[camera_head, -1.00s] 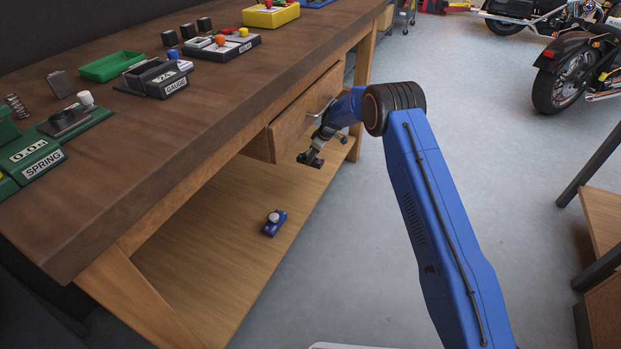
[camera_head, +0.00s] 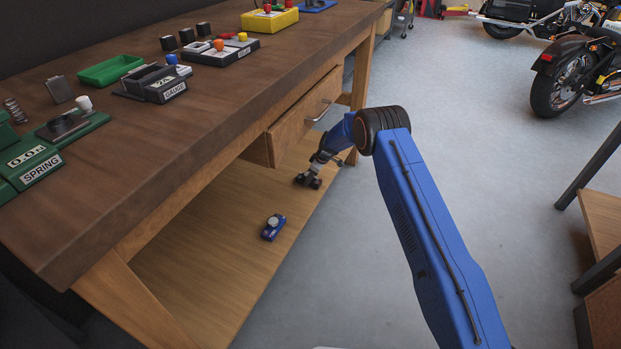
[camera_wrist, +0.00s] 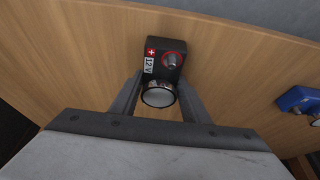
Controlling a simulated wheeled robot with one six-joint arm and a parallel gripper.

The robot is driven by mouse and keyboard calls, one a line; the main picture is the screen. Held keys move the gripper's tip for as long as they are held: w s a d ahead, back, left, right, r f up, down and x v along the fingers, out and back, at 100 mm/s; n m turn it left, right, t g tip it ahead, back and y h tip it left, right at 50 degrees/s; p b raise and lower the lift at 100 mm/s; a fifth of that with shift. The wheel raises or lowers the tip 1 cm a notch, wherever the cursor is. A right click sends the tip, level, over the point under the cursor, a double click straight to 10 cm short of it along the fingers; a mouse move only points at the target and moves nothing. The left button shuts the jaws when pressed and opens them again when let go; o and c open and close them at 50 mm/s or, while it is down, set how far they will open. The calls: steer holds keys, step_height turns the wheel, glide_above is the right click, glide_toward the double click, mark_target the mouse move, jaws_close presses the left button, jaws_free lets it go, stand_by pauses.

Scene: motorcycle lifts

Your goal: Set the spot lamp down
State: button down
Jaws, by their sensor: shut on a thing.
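The spot lamp (camera_wrist: 160,50) shows in the wrist view as a black body with a "12 V" label, a red cross mark, a red-ringed knob and a round silver-rimmed face. My gripper (camera_wrist: 160,85) is shut on it, one finger on each side. In the head view the lamp (camera_head: 307,181) is a small dark shape below my gripper (camera_head: 317,167), low over the wooden lower shelf (camera_head: 215,255) of the bench. I cannot tell whether its underside touches the shelf.
A small blue device with a round knob (camera_head: 273,227) sits on the shelf nearer me; it also shows at the right in the wrist view (camera_wrist: 300,101). The drawer (camera_head: 305,117) stands out above the shelf. The shelf around the lamp looks clear.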

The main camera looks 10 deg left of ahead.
stand_by(0.3)
steer(key=c, duration=1)
jaws_free()
